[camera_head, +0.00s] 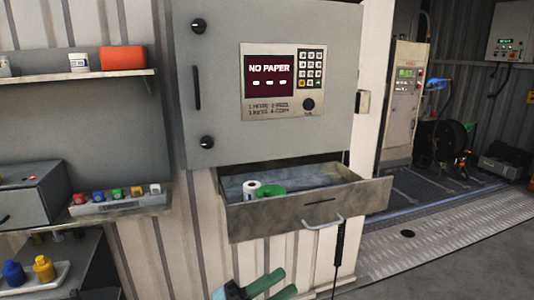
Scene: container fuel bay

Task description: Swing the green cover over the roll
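A white paper roll (251,189) stands in the pulled-out drawer (305,209) below the grey cabinet. The green cover (272,190) lies just right of the roll, low in the drawer; it is small in view, and its hinge cannot be made out. My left gripper (275,287) is at the bottom edge of the picture, below and in front of the drawer. Its two green fingers are apart, with nothing seen between them. It is well clear of the cover and the roll. My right gripper is not in view.
The cabinet's screen (270,77) reads "NO PAPER". The drawer has a raised front wall and a handle (323,222), with a dark cord-like thing (339,245) hanging near it. Shelves with small coloured items stand at left. Open floor (470,245) lies at right.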

